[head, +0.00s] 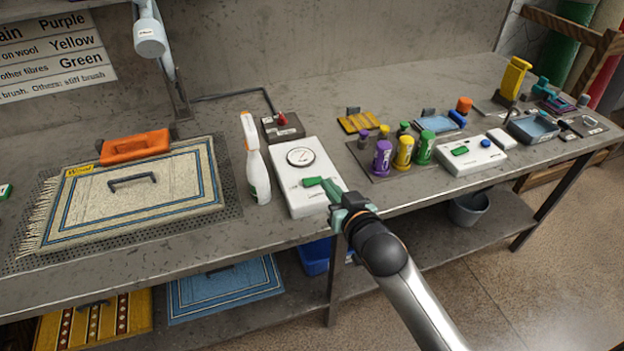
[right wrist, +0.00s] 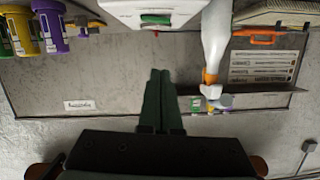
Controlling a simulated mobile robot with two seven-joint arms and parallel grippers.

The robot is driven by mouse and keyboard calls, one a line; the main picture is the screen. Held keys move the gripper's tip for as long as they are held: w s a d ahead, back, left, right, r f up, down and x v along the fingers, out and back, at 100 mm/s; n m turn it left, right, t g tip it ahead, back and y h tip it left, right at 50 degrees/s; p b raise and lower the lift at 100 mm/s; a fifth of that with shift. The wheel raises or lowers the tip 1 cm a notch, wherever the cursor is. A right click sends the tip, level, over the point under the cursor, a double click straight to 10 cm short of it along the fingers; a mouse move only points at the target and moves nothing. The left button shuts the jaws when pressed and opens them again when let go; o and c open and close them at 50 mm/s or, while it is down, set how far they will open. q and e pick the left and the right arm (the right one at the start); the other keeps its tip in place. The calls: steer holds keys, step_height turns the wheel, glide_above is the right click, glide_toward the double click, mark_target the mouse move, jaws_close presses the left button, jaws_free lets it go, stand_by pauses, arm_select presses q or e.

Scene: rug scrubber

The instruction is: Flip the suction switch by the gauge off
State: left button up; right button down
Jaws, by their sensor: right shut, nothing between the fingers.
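The white suction box (head: 308,203) stands on the bench with a round gauge (head: 300,157) on its top. A green switch (head: 312,181) sits on the box just below the gauge. My right gripper (head: 326,186) is shut and empty, its green fingers over the box close beside the switch; I cannot tell whether they touch it. In the right wrist view the shut fingers (right wrist: 159,75) point toward the box (right wrist: 180,8), and its green switch (right wrist: 156,19) shows ahead of the tips. My left gripper is not in view.
A white spray bottle (head: 255,165) stands just left of the box, and a dark block with a red knob (head: 282,120) behind it. Purple, yellow and green bottles (head: 403,150) stand to the right. A rug (head: 140,195) lies at left.

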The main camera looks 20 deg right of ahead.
glide_above(312, 190)
steer(key=shift+d+f, duration=0.25)
steer(key=shift+f, duration=0.8)
step_height(312, 190, down, 3)
steer(key=shift+a+r, duration=0.1)
steer(key=shift+a, duration=0.05)
steer(key=shift+a+f, duration=0.1)
steer(key=shift+f, duration=0.55)
